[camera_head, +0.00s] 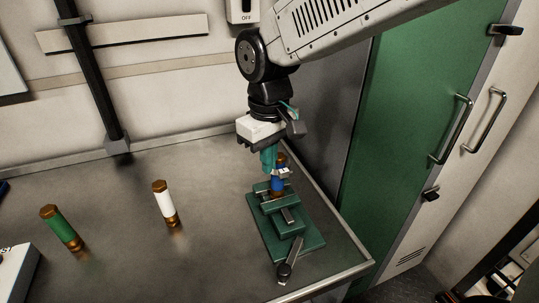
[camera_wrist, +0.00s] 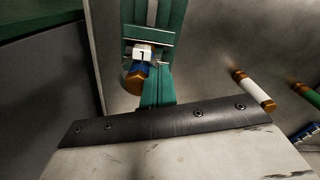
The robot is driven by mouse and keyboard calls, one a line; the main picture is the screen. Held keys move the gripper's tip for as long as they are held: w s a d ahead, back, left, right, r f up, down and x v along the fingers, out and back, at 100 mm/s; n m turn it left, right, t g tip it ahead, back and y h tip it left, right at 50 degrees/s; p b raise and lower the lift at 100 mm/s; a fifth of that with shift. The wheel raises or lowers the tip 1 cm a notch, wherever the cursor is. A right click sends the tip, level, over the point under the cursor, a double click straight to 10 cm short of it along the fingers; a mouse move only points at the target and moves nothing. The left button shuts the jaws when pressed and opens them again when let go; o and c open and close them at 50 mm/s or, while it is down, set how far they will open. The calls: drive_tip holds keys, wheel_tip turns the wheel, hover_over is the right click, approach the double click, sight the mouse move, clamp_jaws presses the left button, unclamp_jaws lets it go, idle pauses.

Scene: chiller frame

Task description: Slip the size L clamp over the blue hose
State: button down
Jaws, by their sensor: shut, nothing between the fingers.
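The blue hose (camera_head: 277,185) stands upright in a green vise (camera_head: 287,231), with copper-coloured ends. A small clamp with a white tag (camera_head: 284,172) is at the upper part of the hose. In the wrist view the tag (camera_wrist: 142,53) carries one dark mark, and the blue hose (camera_wrist: 146,70) shows just below it. The clamp seems to be around the hose, but its band is mostly hidden. My gripper (camera_head: 268,160) is shut and empty, its teal fingers pointing down close beside the hose top. I cannot tell whether they touch it.
A white hose (camera_head: 164,203) and a green hose (camera_head: 62,228) stand apart on the metal bench, left of the vise. A white box (camera_head: 15,272) is at the lower left. Green cabinet doors (camera_head: 410,120) stand beyond the bench's right edge. The bench between hoses and vise is clear.

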drive_tip(key=c, duration=1.6)
unclamp_jaws()
drive_tip(key=shift+c, duration=0.2)
wheel_tip(320, 180, up, 8)
drive_tip(key=shift+f, duration=0.1)
drive_tip(key=s+d+f+m, duration=0.2)
drive_tip(key=s+d+m, duration=0.2)
drive_tip(key=s+d, duration=0.5)
drive_tip(key=s+d+f+m+t, duration=0.1)
drive_tip(key=s+d+f+m, duration=0.1)
drive_tip(key=s+d, duration=0.7)
drive_tip(key=d+m, duration=0.1)
drive_tip(key=d, duration=0.4)
drive_tip(key=shift+m, duration=0.4)
